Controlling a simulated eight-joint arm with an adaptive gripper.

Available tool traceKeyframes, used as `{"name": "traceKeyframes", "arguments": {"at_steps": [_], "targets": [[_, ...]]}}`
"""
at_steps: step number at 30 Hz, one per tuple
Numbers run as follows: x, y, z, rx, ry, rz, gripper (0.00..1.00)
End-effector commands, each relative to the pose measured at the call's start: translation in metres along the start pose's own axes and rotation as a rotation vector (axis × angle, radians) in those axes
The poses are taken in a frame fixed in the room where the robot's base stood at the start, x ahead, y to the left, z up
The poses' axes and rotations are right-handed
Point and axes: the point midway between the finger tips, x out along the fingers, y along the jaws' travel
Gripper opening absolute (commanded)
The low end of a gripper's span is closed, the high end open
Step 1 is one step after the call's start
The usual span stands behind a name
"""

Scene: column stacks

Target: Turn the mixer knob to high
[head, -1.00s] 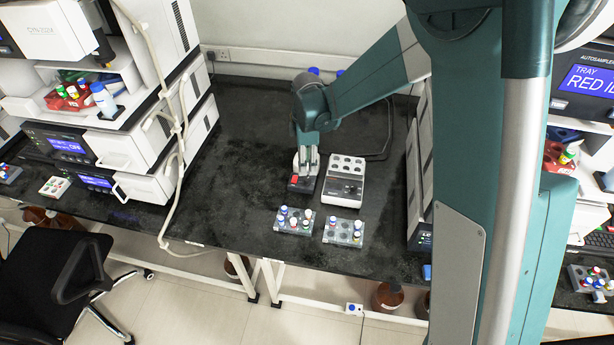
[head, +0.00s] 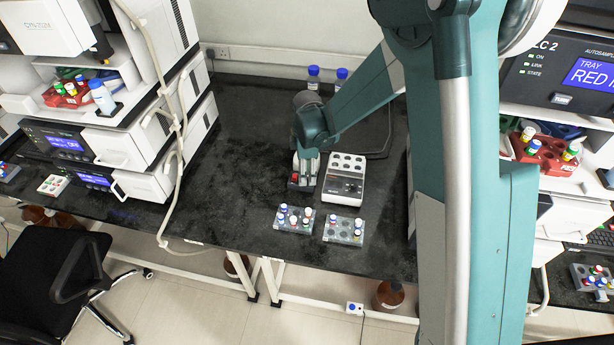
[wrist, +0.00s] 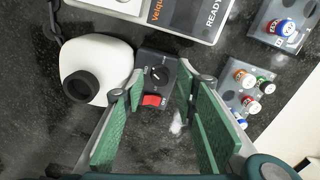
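The mixer has a white rounded body (wrist: 112,52) with a black cup and a dark control panel (wrist: 147,62) in the wrist view. On the panel are a small dark knob (wrist: 158,74) with a light pointer mark and a red switch (wrist: 154,100). I cannot read the knob's setting. My gripper (wrist: 162,82) is open, its green-padded fingers on either side of the panel and the knob between the tips. Whether a tip touches is unclear. In the head view my gripper (head: 304,168) is over the mixer (head: 302,186), mostly hiding its body.
A white device (head: 345,178) with round wells stands close on the right. Two vial racks (head: 293,220) (head: 343,230) sit in front, near the bench edge. Two blue-capped bottles (head: 313,78) (head: 341,79) stand behind. Open bench (head: 240,150) lies left of the mixer.

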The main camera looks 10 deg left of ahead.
Motion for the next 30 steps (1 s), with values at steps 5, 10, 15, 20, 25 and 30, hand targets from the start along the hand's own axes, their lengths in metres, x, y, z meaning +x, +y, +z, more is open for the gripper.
{"name": "traceKeyframes", "arguments": {"at_steps": [5, 10, 15, 20, 25, 30], "targets": [[0.0092, 0.0000, 0.0000, 0.000, 0.000, 0.000, 0.30], [0.0107, -0.0001, 0.0001, 0.000, 0.000, 0.000, 0.30], [0.0105, -0.0001, 0.0000, 0.000, 0.000, 0.000, 0.28], [0.0105, -0.0001, 0.0000, 0.000, 0.000, 0.000, 0.07], [0.0105, -0.0003, 0.0000, 0.001, 0.000, 0.000, 0.02], [0.0107, -0.0004, 0.0000, 0.018, 0.000, -0.001, 0.02]]}}
